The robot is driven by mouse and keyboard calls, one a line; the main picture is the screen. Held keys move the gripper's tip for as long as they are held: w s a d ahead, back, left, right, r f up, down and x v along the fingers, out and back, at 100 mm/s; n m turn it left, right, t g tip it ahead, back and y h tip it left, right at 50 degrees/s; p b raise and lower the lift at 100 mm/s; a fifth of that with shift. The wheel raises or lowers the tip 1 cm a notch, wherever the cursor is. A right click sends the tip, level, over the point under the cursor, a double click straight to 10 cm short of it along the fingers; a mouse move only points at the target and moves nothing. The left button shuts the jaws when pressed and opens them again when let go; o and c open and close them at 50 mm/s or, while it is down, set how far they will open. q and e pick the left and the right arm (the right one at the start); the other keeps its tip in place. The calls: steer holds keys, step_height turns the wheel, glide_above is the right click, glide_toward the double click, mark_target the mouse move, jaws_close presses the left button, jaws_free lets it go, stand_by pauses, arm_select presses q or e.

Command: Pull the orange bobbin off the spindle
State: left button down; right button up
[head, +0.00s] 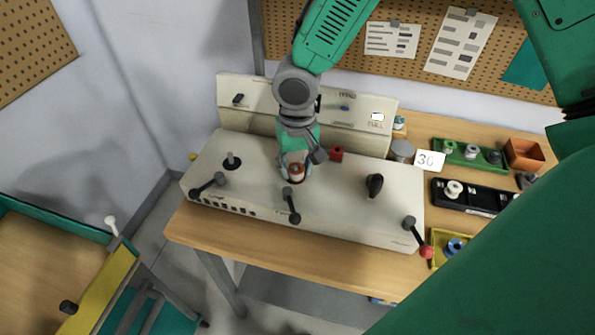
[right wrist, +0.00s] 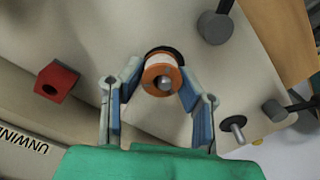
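The orange bobbin (head: 296,172) sits on its spindle on the cream machine's top panel. In the right wrist view the bobbin (right wrist: 153,76) has orange flanges and a white middle, and the metal spindle tip (right wrist: 165,82) pokes out of its centre. My right gripper (head: 297,163) reaches down over it. In the right wrist view the right gripper's (right wrist: 158,88) two blue-padded fingers stand open on either side of the bobbin. A gap shows at the left finger; the right finger is close, and contact cannot be told. My left gripper is not in view.
The cream machine (head: 350,215) carries black levers, a black knob (head: 374,184), a red block (head: 337,153) and an empty spindle (head: 231,160). To the right are a green tray (head: 468,162), a black rack (head: 470,200), an orange-brown box (head: 524,154) and a yellow tray (head: 440,258).

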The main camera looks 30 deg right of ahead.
steer(key=shift+d, duration=0.2)
jaws_close()
steer(key=shift+a+r, duration=0.2)
steer(key=shift+a, duration=0.4)
steer(key=shift+d+r, duration=0.1)
steer(key=shift+d, duration=0.3)
arm_select(q)
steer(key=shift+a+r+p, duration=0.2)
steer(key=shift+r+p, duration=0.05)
steer(key=shift+p, duration=0.05)
arm_select(e)
steer(key=shift+a, duration=0.1)
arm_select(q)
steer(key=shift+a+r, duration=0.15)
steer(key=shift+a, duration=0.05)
arm_select(e)
steer(key=shift+a+r, duration=0.2)
steer(key=shift+r, duration=0.1)
arm_select(q)
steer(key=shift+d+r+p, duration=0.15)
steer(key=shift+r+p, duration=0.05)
steer(key=shift+p, duration=0.15)
arm_select(e)
steer(key=shift+d+r, duration=0.1)
steer(key=shift+d, duration=0.05)
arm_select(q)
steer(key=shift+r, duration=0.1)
arm_select(e)
steer(key=shift+r, duration=0.15)
